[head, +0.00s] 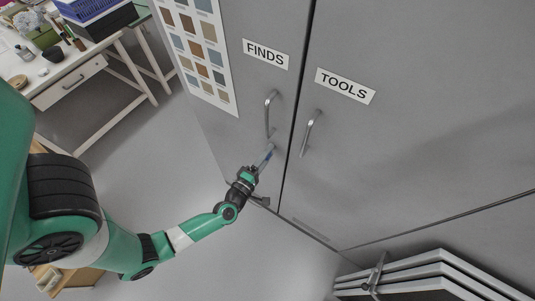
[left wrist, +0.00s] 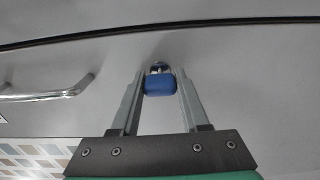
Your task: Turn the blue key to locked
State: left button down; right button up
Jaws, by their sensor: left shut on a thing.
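The blue key (left wrist: 160,85) sits in a round metal lock on the grey cabinet door, seen up close in the left wrist view. Its blue head lies between the two fingers of my left gripper (left wrist: 160,92), which is shut on it. In the head view, my left gripper (head: 262,162) reaches the lower part of the FINDS door (head: 240,95), below its handle. The key is small and mostly hidden there, with only a hint of blue (head: 269,154) at the fingertips. My right gripper is not in view.
The FINDS door handle (head: 268,115) is just above my left gripper, and the TOOLS door handle (head: 309,133) is to its right. A white desk (head: 75,82) stands at upper left. Stacked shelves or trays (head: 440,272) lie at lower right. The floor between is clear.

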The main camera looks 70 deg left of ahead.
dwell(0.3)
pick_arm(q)
jog(key=shift+c, duration=2)
grip_release()
jog(key=p+v, duration=0.2)
jog(key=v, duration=0.9)
jog(key=shift+s+d, duration=0.2)
jog(key=shift+s, duration=0.1)
